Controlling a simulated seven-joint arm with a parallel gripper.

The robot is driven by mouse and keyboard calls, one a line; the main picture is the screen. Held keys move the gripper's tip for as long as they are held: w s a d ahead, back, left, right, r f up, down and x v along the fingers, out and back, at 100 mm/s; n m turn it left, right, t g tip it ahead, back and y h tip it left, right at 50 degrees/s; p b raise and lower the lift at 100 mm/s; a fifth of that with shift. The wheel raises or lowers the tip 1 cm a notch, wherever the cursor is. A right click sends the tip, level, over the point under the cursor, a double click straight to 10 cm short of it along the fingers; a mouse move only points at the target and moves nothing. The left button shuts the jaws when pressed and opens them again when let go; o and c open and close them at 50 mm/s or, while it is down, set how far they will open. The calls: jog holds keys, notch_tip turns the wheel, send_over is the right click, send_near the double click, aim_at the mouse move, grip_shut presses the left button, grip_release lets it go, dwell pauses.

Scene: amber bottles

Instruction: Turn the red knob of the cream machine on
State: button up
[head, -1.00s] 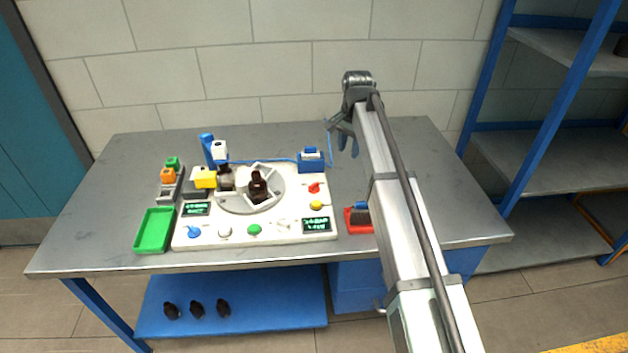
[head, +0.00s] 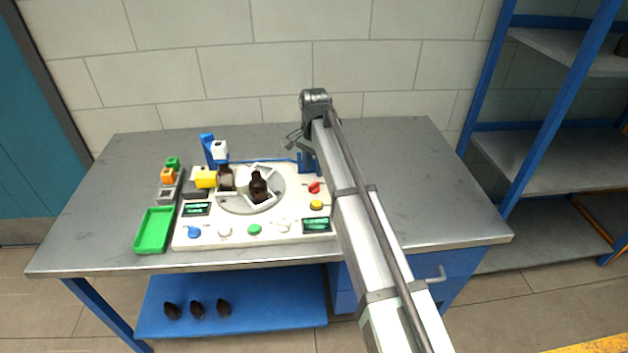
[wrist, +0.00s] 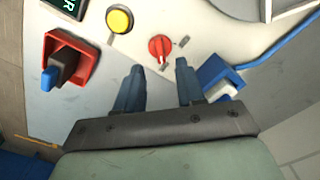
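The cream machine (head: 283,213) lies on the grey table, with a turntable holding amber bottles at its middle. Its red knob (head: 314,187) is at the right side, above the yellow button (head: 316,205). In the wrist view the red knob (wrist: 160,48) sits just beyond my fingertips, roughly centred between them. A short dark mark shows beside the knob. My gripper (wrist: 160,70) is open and empty, its two blue-grey fingers apart and not visibly touching the knob. In the head view my gripper (head: 300,145) hangs over the machine's back right part.
A blue block with a white top (wrist: 220,80) stands close to the right finger. A red holder with a dark blue-tipped part (wrist: 68,62) is at the left. A green tray (head: 155,230) sits left of the machine. The table's right side (head: 430,190) is clear.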

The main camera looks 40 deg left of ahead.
aim_at(314, 184)
jog(key=shift+f, duration=2.95)
grip_shut()
